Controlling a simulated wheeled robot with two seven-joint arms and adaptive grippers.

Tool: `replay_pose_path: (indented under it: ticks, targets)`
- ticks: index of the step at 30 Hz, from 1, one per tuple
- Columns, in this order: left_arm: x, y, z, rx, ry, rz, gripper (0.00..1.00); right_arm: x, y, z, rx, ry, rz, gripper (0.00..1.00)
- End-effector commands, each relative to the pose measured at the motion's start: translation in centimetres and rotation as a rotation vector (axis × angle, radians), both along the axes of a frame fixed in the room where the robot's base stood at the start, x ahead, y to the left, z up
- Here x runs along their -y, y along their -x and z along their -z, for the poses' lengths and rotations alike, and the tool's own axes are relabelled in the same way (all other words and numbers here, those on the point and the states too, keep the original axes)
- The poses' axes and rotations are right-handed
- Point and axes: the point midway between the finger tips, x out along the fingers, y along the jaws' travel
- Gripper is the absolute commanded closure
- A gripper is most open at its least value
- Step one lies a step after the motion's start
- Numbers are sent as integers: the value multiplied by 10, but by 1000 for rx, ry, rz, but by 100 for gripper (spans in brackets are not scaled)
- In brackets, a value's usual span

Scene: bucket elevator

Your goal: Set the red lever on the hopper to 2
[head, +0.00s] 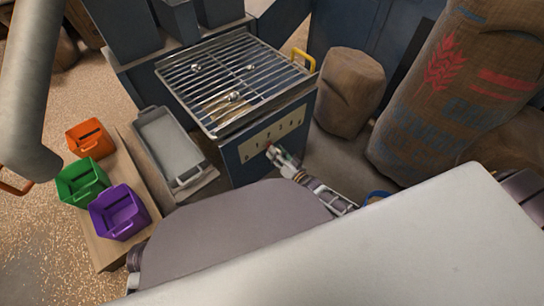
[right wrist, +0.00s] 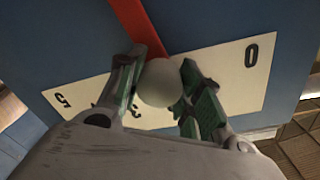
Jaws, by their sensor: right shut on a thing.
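The hopper (head: 228,171) is a dark blue box with a metal grate on top and a cream number plate (head: 262,140) on its front. In the right wrist view the number plate (right wrist: 218,88) shows a 0 at the right, a 5 at the left and a partly covered digit between. The red lever (right wrist: 138,26) comes down from the top to a pale round knob (right wrist: 159,83) in front of the plate. My right gripper (right wrist: 163,92) is shut on the knob, with a green-padded finger on each side. The knob and fingers hide the middle numbers. My left gripper is not in view.
Several metal balls lie on the grate (head: 213,72). A grey tray (head: 165,145) stands left of the hopper. Orange (head: 89,143), green (head: 80,184) and purple (head: 119,217) bins stand further left. Burlap sacks (head: 349,92) stand close on the right.

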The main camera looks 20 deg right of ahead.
Motion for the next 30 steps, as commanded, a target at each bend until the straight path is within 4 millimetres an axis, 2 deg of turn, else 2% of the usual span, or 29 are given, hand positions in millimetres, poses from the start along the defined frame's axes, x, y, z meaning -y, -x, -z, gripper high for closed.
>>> replay_pose_path:
  ticks: [6,20,21,26,30]
  targets:
    - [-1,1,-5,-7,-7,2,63,11,-4,-3,-19,-59,0,100]
    - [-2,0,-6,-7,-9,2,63,13,-5,-4,-23,-77,1,100]
    - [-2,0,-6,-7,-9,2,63,13,-5,-4,-23,-77,1,64]
    - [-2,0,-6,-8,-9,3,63,13,-5,-3,-24,-76,1,43]
    - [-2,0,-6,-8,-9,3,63,12,-5,-3,-25,-76,0,42]
